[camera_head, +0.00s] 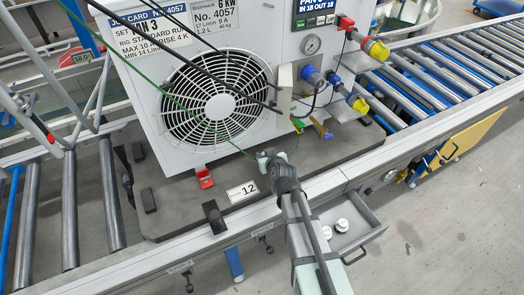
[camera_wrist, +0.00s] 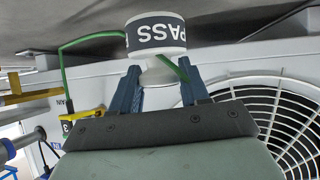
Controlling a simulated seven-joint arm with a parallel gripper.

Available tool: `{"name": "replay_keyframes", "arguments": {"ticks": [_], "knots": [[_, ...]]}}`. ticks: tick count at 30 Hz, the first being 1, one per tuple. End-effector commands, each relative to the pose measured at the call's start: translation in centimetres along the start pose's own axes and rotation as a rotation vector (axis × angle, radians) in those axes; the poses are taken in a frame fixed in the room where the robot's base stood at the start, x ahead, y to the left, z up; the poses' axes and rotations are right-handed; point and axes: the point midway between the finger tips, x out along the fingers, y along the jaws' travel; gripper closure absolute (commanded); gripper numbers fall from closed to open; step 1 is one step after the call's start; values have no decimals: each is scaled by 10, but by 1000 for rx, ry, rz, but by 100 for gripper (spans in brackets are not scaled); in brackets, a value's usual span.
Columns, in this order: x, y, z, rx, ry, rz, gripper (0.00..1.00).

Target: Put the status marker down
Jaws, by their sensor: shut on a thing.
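The status marker (camera_wrist: 156,36) is a white round piece with a black band reading "PASS". In the wrist view my gripper (camera_wrist: 160,78) is shut on its narrower neck, between two blue fingers. A green cord (camera_wrist: 66,75) runs by the marker, and part of it crosses near the right finger. In the head view my gripper (camera_head: 268,160) is low in front of the white pump unit (camera_head: 150,75), above the dark base plate (camera_head: 180,205). The marker is small and partly hidden there. I cannot tell whether it touches the plate.
An open drawer (camera_head: 372,232) with white round pieces (camera_head: 342,225) is below right. Valves with yellow ends (camera_head: 379,51) stick out at right. The fan grille (camera_head: 215,100) is behind.

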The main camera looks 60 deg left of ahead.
Motion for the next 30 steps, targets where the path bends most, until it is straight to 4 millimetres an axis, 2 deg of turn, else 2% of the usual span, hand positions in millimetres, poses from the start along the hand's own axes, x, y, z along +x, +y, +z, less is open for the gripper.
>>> {"name": "replay_keyframes", "arguments": {"ticks": [1,3,13,17,21,24,30], "knots": [[13,1,-7,-1,1,0,92],[21,1,-13,-1,1,0,92],[36,2,-23,0,1,0,92],[50,2,-30,-1,1,1,92],[57,1,-9,0,-1,0,92],[62,0,0,1,-1,0,92],[63,0,2,0,1,1,92]]}}
